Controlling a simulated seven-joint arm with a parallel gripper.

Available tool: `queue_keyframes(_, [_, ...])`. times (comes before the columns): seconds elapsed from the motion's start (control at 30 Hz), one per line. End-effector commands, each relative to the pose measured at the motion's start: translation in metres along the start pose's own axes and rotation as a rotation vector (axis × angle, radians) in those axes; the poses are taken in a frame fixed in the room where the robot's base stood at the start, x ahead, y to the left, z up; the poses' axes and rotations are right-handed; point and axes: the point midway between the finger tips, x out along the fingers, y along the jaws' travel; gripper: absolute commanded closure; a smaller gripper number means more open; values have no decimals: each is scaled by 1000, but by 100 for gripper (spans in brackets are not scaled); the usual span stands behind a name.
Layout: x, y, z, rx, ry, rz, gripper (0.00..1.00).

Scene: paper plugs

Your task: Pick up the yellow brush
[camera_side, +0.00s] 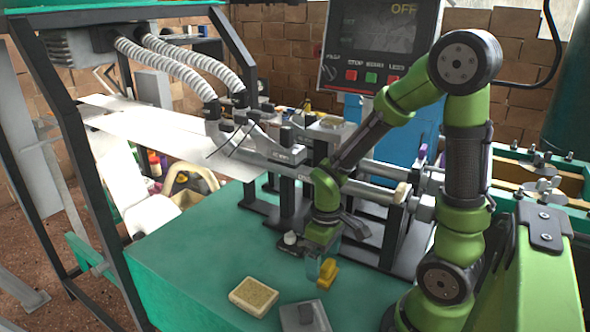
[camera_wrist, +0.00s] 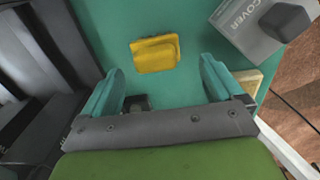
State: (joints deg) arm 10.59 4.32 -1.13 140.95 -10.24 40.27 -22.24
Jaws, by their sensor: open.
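The yellow brush (camera_side: 328,273) lies on the green table top, right by my gripper in the side view. In the wrist view the yellow brush (camera_wrist: 155,54) is ahead of my gripper (camera_wrist: 161,70), roughly midway between the lines of the two teal fingers. My gripper (camera_side: 313,267) points down and is open and empty. In the side view its fingers partly overlap the brush's left side. I cannot tell the exact height of the fingertips above the table, and no contact with the brush shows.
A grey box marked COVER (camera_wrist: 250,30) sits near the table edge. A small black and white item (camera_side: 290,241) stands behind my gripper. Metal rails and black brackets (camera_side: 370,230) border the back.

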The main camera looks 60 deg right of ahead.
Motion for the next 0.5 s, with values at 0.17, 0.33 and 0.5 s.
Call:
queue_keyframes(0.17, [25,3,5,3,-8,-2,6])
queue_keyframes(0.33, [45,3,5,0,-6,-1,6])
queue_keyframes(0.5, [51,4,5,1,-2,-1,6])
